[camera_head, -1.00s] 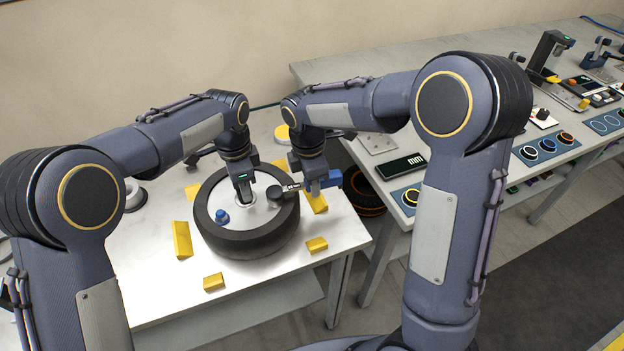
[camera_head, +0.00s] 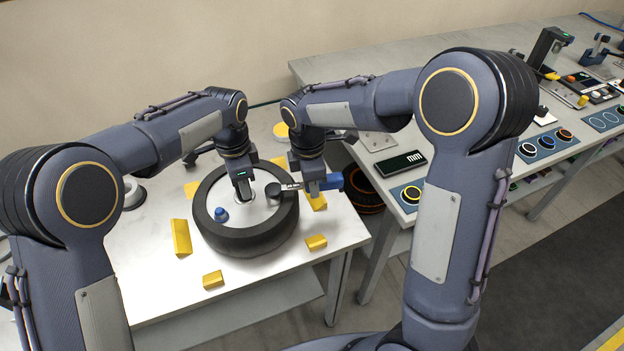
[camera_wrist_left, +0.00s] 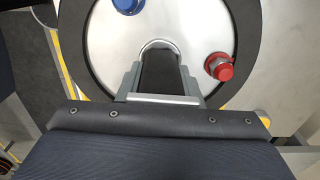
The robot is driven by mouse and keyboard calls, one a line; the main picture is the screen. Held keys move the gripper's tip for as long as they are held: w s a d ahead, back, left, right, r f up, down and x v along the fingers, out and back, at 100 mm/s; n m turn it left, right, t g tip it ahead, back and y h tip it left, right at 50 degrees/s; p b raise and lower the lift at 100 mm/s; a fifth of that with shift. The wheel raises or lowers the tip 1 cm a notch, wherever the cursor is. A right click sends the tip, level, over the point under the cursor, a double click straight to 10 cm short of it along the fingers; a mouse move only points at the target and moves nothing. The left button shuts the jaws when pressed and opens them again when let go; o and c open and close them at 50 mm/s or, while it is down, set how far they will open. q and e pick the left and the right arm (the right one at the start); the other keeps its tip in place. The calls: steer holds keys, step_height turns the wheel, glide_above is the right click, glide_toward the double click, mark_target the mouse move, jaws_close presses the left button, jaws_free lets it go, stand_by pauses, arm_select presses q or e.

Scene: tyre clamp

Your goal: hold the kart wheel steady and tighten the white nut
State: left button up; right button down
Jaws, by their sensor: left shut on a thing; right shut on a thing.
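The kart wheel (camera_head: 246,240), a black tyre with a pale disc, lies flat on the white table. My left gripper (camera_head: 243,200) points down at its centre, shut on the hub, which shows in the left wrist view (camera_wrist_left: 160,46). My right gripper (camera_head: 312,192) is shut on a wrench (camera_head: 292,187) with a blue handle, right of the wheel. The wrench's black head (camera_head: 274,192) is over the right part of the disc. A blue nut (camera_head: 221,214) is on the disc's near left. A red nut (camera_wrist_left: 219,66) shows in the left wrist view. I cannot see the white nut.
Several yellow blocks (camera_head: 181,237) lie around the wheel on the table (camera_head: 150,285). A second bench (camera_head: 480,160) at the right carries a dark display (camera_head: 402,163) and several devices. The table's front left is clear.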

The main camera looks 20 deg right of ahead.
steer(key=shift+s+a+m, duration=0.25)
steer(key=shift+s+m, duration=0.65)
steer(key=shift+m, duration=0.3)
stand_by(0.8)
steer(key=shift+s+a+r+m, duration=0.15)
steer(key=shift+s+a+m, duration=0.35)
steer(key=shift+m, duration=0.5)
stand_by(0.8)
steer(key=shift+s+a+m, duration=0.3)
steer(key=shift+s+m, duration=0.4)
steer(key=shift+m, duration=0.2)
stand_by(0.4)
steer(key=shift+w+d+n, duration=0.2)
steer(key=shift+w+n, duration=0.05)
steer(key=shift+n, duration=0.15)
stand_by(0.4)
steer(key=shift+r, duration=2.85)
arm_select(q)
steer(key=o, duration=1)
steer(key=shift+r, duration=0.1)
